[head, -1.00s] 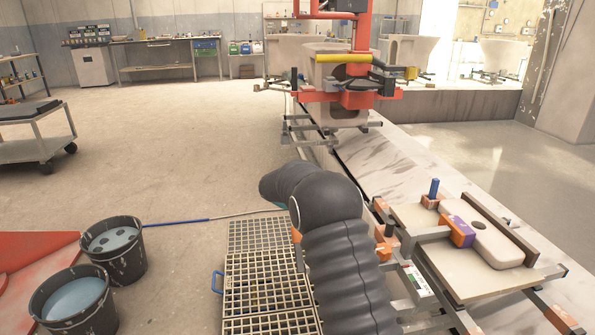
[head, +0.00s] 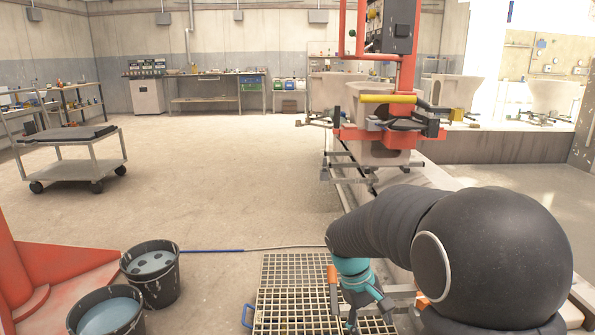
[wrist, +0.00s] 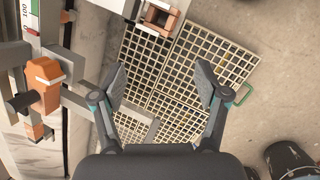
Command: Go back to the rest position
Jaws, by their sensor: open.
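My gripper (wrist: 158,92) is open and empty in the wrist view, with its two fingers spread above the floor grating (wrist: 205,62). In the head view my gripper (head: 366,306) shows as a teal and grey end hanging at the end of my dark arm, over the right part of the grating (head: 283,300). Nothing is between the fingers. The gap between the fingertips and the grating cannot be judged exactly.
Two buckets (head: 152,270) of liquid stand left of the grating, beside a red base (head: 70,268). A conveyor with an orange frame (head: 385,132) and ceramic pieces runs at right. A cart (head: 75,160) stands far left. The middle floor is clear.

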